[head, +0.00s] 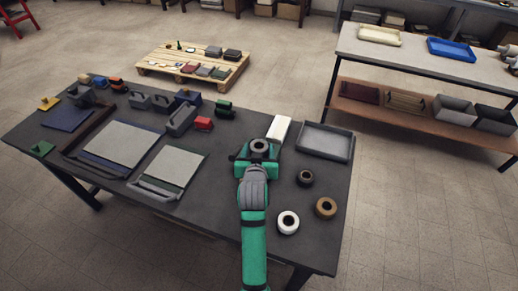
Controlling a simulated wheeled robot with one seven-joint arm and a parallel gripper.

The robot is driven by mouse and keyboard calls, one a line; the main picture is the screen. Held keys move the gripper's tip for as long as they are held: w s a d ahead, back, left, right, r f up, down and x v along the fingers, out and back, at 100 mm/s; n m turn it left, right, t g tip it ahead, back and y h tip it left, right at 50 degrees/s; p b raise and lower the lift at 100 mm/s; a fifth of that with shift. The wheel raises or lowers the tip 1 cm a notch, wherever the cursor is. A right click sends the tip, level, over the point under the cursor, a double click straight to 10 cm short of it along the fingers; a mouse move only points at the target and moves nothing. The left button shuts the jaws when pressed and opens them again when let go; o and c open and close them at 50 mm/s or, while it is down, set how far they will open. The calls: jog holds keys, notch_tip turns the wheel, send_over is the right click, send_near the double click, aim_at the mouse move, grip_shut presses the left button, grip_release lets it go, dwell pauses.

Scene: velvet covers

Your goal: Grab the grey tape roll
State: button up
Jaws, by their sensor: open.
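A grey ring that looks like the grey tape roll (259,146) shows right at the front of my gripper (257,154), on the right half of the dark table (225,205). My green arm reaches in from the bottom of the head view. My gripper is open, low over the table, with the grey ring at its jaws. The fingers are small here, and I cannot tell whether they touch the ring. The gripper hides part of the ring's near side.
A dark roll (305,177), a brown roll (325,208) and a white roll (288,222) lie to the right. A grey tray (325,141) and a pale block (278,129) are behind. Flat boards (170,166) and several small items cover the left.

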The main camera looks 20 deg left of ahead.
jog(key=c, duration=0.7)
jog(key=shift+r, duration=0.15)
